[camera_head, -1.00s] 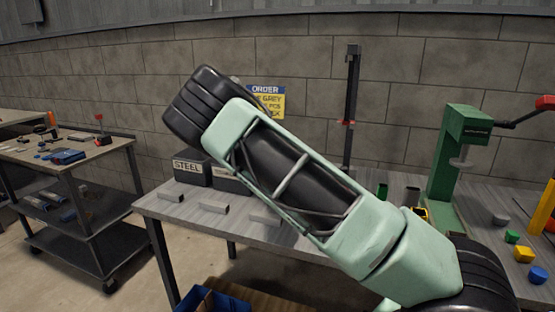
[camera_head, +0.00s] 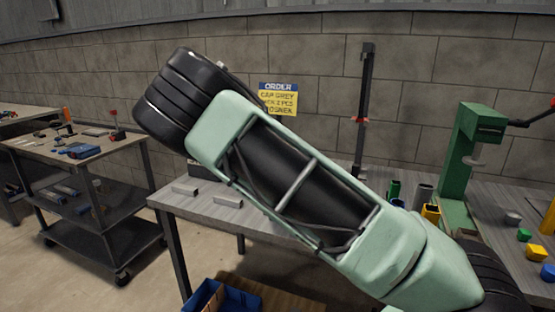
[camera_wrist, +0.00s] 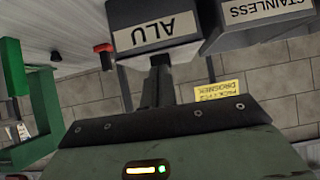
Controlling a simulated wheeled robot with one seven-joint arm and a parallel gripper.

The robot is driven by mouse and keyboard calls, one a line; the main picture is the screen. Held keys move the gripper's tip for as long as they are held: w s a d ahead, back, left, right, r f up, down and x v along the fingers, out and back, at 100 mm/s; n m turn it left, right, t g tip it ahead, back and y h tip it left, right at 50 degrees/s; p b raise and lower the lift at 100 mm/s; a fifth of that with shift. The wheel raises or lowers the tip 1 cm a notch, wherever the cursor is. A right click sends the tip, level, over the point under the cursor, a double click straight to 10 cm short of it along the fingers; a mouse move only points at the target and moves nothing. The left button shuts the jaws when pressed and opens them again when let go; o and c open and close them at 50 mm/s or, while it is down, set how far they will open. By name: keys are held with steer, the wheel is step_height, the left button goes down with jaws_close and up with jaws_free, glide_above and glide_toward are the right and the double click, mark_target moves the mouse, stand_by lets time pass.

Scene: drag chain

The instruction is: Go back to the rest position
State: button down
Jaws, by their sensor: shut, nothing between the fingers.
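My gripper (camera_wrist: 158,82) shows in the wrist view as dark fingers, close together and empty, sticking out past the dark edge of my wrist. It appears in front of the box labelled ALU (camera_wrist: 155,38), which is upside down in this view. No contact with the box can be made out. In the head view my pale green arm crosses the middle of the picture, and my gripper cannot be made out there.
The workbench (camera_head: 228,212) carries grey bars, coloured blocks and a green press (camera_head: 462,150). A dark post (camera_head: 364,110) stands at its back. A cart (camera_head: 85,150) stands left, a blue bin (camera_head: 222,298) below. A STAINLESS box (camera_wrist: 262,12) is beside the ALU box.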

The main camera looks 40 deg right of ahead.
steer(key=shift+s+a, duration=0.1)
steer(key=s+a+f+n+g+y, duration=0.1)
steer(key=s+a+f+n+y, duration=0.15)
steer(key=s+a, duration=0.45)
steer(key=s+a+f+n+g+y, duration=0.1)
steer(key=s+a+n+y, duration=0.15)
steer(key=a, duration=0.85)
steer(key=s+a+f+n+g+y, duration=0.2)
steer(key=s+a+y, duration=0.3)
steer(key=a, duration=0.4)
steer(key=s+a+r+n, duration=0.3)
steer(key=s+n, duration=0.1)
steer(key=s, duration=0.4)
steer(key=s+a+r+n+g+p, duration=0.1)
steer(key=s+a+r+n, duration=0.2)
steer(key=s, duration=0.5)
steer(key=s+a+r+n, duration=0.3)
steer(key=s+a+n, duration=0.1)
steer(key=s, duration=0.5)
steer(key=shift+a+n+g, duration=0.3)
steer(key=shift+a+n, duration=0.1)
steer(key=shift+n, duration=0.4)
steer(key=shift+s+r, duration=0.1)
